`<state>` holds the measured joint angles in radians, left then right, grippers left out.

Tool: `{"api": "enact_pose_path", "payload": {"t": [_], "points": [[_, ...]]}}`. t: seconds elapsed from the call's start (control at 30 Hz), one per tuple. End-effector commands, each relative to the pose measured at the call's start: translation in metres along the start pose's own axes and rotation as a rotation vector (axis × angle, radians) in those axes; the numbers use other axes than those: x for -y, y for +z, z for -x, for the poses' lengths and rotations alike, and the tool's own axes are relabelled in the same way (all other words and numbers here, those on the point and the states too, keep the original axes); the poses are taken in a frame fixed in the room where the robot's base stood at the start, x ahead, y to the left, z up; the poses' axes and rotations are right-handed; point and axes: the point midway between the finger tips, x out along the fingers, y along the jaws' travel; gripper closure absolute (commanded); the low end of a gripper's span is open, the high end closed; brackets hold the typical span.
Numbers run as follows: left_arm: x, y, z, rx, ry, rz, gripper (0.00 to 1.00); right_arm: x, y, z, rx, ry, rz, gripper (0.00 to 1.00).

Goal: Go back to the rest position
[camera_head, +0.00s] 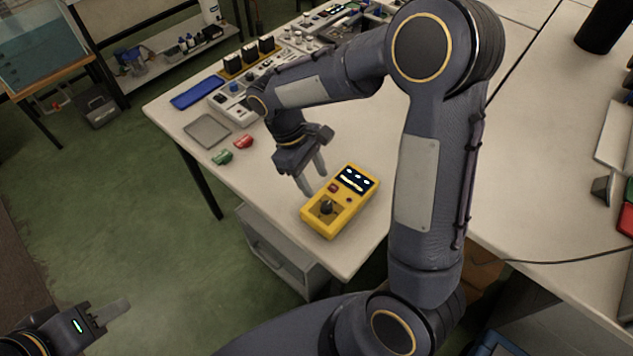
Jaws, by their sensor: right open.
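My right gripper (313,180) hangs above the white table (285,200), its two fingers apart and pointing down. It is beside the upper left side of a yellow device (350,207) with a small lit screen, a red button and a black knob. Nothing shows between the fingers. I cannot tell whether a finger touches the device. My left gripper (118,308) is low at the bottom left, over the green floor and away from the table. Only one grey finger shows clearly, so its opening is unclear.
A green piece (222,157), a red piece (243,142), a grey tray (207,130) and a blue tray (197,92) lie on the table's left part. Several devices line the back. A drawer cabinet (275,245) stands under the table's front edge.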

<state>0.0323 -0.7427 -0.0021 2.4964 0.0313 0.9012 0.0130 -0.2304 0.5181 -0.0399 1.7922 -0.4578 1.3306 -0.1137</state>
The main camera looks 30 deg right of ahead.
Motion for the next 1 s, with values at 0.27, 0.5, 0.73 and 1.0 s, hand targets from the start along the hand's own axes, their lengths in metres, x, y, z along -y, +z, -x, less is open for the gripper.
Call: {"api": "enact_pose_path", "payload": {"t": [0.27,0.5,0.73,1.0], "points": [[0.000,0.000,0.000,0.000,0.000,0.000,0.64,0.000,0.000,0.000,0.000,0.000,0.000,0.53],[0.000,0.000,0.000,0.000,0.000,0.000,0.64,0.000,0.003,0.001,-0.009,-0.004,-0.007,0.53],[0.000,0.000,0.000,0.000,0.000,0.000,0.64,0.005,0.043,0.020,-0.174,-0.084,-0.127,0.53],[0.000,0.000,0.000,0.000,0.000,0.000,0.64,0.030,0.105,0.038,-0.488,-0.218,-0.354,0.53]]}}
